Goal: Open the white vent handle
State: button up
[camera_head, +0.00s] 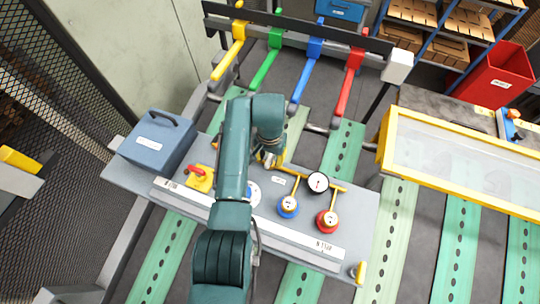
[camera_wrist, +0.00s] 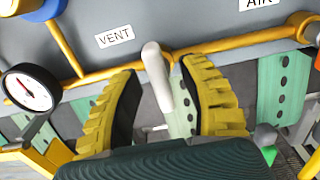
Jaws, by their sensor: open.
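The white vent handle (camera_wrist: 156,70) shows in the wrist view as a rounded white lever at the yellow pipe, just right of the "VENT" label (camera_wrist: 115,37). My gripper (camera_wrist: 160,77) is open, with one yellow-and-black ridged finger on each side of the handle. There is a visible gap between the handle and each finger in this view. How deep the handle sits between the fingers I cannot tell. In the head view my gripper (camera_head: 268,160) is over the back edge of the grey panel (camera_head: 360,205), and my arm hides the handle.
A black-rimmed gauge (camera_head: 318,182) stands on the yellow pipe, near a blue round valve (camera_head: 288,207) and a red one (camera_head: 327,221). A blue box (camera_head: 155,142) sits at the panel's left end. Yellow, green, blue and red levers (camera_head: 350,80) stand behind.

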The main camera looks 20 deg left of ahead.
grip_shut()
jog(key=shift+n, duration=0.4)
jog(key=n, duration=0.3)
jog(key=shift+n+p, duration=0.3)
jog(key=shift+p, duration=0.05)
jog(key=n, duration=0.4)
jog(key=shift+f+n, duration=0.1)
jog(key=shift+n, duration=0.2)
jog(key=n, duration=0.4)
jog(key=shift+n+p, duration=0.3)
jog(key=shift+p, duration=0.05)
jog(key=n, duration=0.4)
jog(key=shift+n, duration=0.3)
